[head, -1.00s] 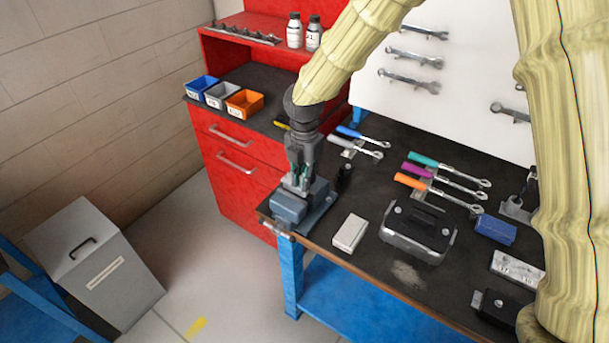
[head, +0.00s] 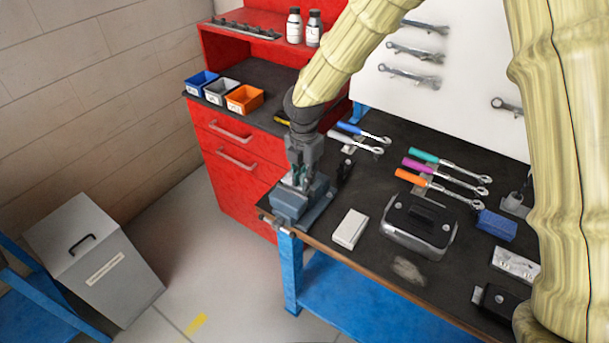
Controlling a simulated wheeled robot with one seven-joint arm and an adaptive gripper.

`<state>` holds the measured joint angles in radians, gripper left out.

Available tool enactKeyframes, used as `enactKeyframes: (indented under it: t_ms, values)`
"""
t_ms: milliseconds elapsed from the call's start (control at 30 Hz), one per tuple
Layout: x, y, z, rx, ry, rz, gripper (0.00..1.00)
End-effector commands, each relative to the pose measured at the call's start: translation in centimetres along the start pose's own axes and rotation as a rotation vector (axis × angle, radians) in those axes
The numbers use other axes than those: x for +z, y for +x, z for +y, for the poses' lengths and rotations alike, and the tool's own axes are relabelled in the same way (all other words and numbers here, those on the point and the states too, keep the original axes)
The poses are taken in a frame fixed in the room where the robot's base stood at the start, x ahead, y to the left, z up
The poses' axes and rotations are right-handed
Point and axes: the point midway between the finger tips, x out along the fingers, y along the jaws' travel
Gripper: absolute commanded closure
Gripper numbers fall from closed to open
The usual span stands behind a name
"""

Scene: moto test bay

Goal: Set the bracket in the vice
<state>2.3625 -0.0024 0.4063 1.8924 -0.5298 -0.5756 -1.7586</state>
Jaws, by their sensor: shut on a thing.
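The vice (head: 291,203) is a blue-grey block at the left front corner of the dark bench top. My gripper (head: 297,180) points down right over the vice and is shut on the bracket. The bracket shows only as a small light metal piece (head: 299,181) between the fingertips at the vice jaws. The fingers hide most of it. I cannot tell whether it sits fully between the jaws or touches them.
A white box (head: 350,229) and a dark metal case (head: 419,228) stand right of the vice. Colour-handled wrenches (head: 432,174) lie behind. A red cabinet (head: 240,183) with small bins stands at left. A grey bin (head: 95,263) is on the floor.

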Motion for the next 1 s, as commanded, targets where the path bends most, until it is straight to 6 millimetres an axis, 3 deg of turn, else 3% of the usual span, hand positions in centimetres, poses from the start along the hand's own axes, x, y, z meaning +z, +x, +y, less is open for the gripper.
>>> enactKeyframes:
  t_ms: [833,867,1000]
  values:
    - [0.0,1.6,0.0,0.000,0.000,0.000,1.00]
    - [0.0,1.6,0.0,0.001,0.000,0.000,0.82]
    - [0.0,1.5,0.0,0.001,0.000,0.000,0.59]
